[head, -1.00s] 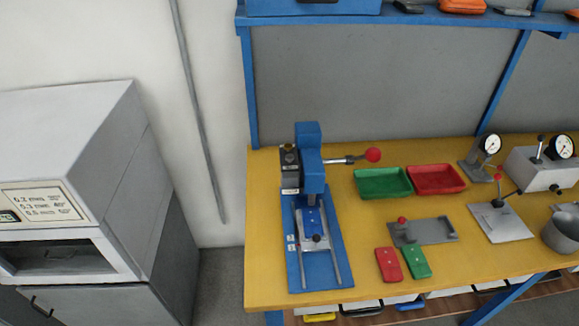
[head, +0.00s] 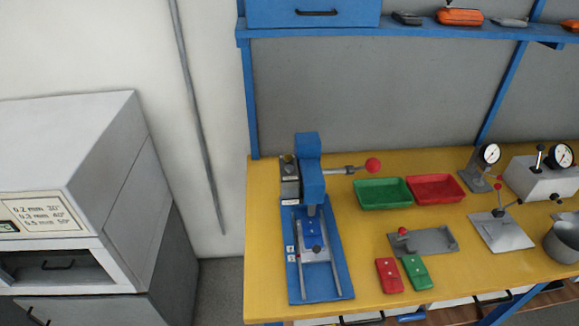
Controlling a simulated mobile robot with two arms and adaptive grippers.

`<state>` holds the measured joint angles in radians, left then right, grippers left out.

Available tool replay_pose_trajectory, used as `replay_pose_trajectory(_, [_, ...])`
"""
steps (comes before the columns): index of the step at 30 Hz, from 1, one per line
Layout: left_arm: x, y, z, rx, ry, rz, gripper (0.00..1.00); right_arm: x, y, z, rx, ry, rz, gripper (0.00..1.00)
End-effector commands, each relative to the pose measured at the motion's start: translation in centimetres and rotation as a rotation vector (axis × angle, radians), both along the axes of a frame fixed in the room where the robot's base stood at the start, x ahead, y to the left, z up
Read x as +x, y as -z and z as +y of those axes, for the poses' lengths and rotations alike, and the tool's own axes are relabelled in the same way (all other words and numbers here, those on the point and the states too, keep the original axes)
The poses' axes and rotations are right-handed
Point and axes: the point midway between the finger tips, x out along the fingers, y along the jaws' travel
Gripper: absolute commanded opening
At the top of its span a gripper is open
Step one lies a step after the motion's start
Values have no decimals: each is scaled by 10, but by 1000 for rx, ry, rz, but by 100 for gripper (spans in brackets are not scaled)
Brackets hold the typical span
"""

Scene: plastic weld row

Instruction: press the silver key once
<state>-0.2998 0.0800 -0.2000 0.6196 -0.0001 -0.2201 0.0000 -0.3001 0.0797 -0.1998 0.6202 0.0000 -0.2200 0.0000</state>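I cannot pick out a silver key for certain. A blue press (head: 312,180) stands on the yellow bench, with a red-balled lever (head: 373,165) reaching right. On its left is a grey box (head: 289,180) with a dark top; details there are too small to tell. The press's blue base (head: 293,275) carries a silver sliding plate (head: 313,240) with a dark knob. Neither of my grippers is in view.
The yellow bench (head: 265,230) also holds a green tray (head: 383,194), a red tray (head: 435,188), a grey fixture (head: 425,241), a red block (head: 389,276) and a green block (head: 417,272). Gauges stand at right. A grey cabinet (head: 70,150) stands left; a blue shelf (head: 400,32) hangs above.

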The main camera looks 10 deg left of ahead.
Motion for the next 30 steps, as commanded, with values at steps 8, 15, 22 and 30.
replay_pose_trajectory(8, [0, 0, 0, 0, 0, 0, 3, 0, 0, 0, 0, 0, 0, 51])
replay_pose_trajectory(15, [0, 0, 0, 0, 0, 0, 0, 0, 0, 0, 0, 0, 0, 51])
replay_pose_trajectory(22, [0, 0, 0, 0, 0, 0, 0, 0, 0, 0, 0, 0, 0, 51])
replay_pose_trajectory(30, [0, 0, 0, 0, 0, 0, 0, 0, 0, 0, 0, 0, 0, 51])
